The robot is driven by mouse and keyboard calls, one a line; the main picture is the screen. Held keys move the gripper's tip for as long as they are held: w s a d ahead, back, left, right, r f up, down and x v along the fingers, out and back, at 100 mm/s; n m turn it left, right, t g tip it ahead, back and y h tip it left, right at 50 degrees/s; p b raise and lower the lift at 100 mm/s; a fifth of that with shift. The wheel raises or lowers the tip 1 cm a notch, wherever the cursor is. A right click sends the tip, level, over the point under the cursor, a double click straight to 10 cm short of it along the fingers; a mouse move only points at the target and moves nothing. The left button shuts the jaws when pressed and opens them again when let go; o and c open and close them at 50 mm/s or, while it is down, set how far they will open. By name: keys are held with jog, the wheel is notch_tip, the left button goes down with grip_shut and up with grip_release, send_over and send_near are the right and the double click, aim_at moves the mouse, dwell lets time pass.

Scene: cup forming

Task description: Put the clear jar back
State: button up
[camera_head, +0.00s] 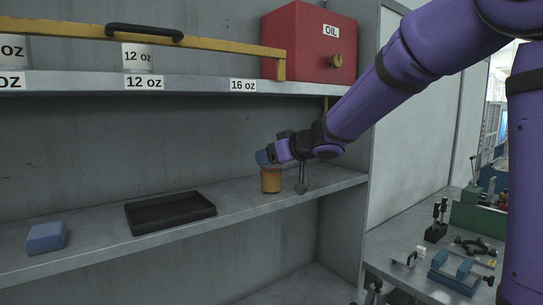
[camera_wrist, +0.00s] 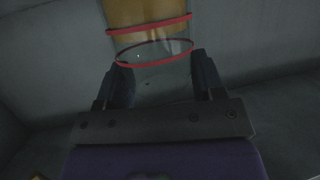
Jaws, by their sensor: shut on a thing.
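The clear jar (camera_head: 271,182) shows in the head view as a small cylinder with amber contents, upright at the right part of the middle shelf. In the wrist view the jar (camera_wrist: 147,16) has a clear upper part, red bands and amber inside. My gripper (camera_head: 265,157) is at the jar's top, reaching in from the right. In the wrist view my gripper (camera_wrist: 158,68) has one finger on each side of the clear part and is shut on it. I cannot tell whether the jar's base touches the shelf.
The middle shelf (camera_head: 95,242) also holds a black tray (camera_head: 170,212) and a blue block (camera_head: 46,238) to the left. A red OIL box (camera_head: 309,42) and a yellow bar (camera_head: 215,44) are above. A workbench with tools (camera_head: 440,270) is at the lower right.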

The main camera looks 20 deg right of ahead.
jog(key=o, duration=1.1)
jog(key=shift+r, duration=0.15)
jog(key=s+d+r+m+t+h, duration=0.1)
jog(key=s+d+r+m+h, duration=0.15)
jog(key=s+d, duration=0.35)
jog(key=s+d+r+m+t+h, duration=0.2)
jog(key=s+d+r+h, duration=0.2)
jog(key=s, duration=0.5)
jog(key=s+a+f+g, duration=0.1)
jog(key=s+f+g, duration=0.2)
jog(key=s, duration=0.4)
jog(key=s+a+f+m+g, duration=0.1)
jog(key=s+f+g, duration=0.2)
jog(key=s+f, duration=0.2)
jog(key=s+a+f+g, duration=0.1)
jog(key=s+f+g, duration=0.3)
jog(key=s, duration=0.6)
jog(key=shift+s+f, duration=0.2)
jog(key=shift+s, duration=0.1)
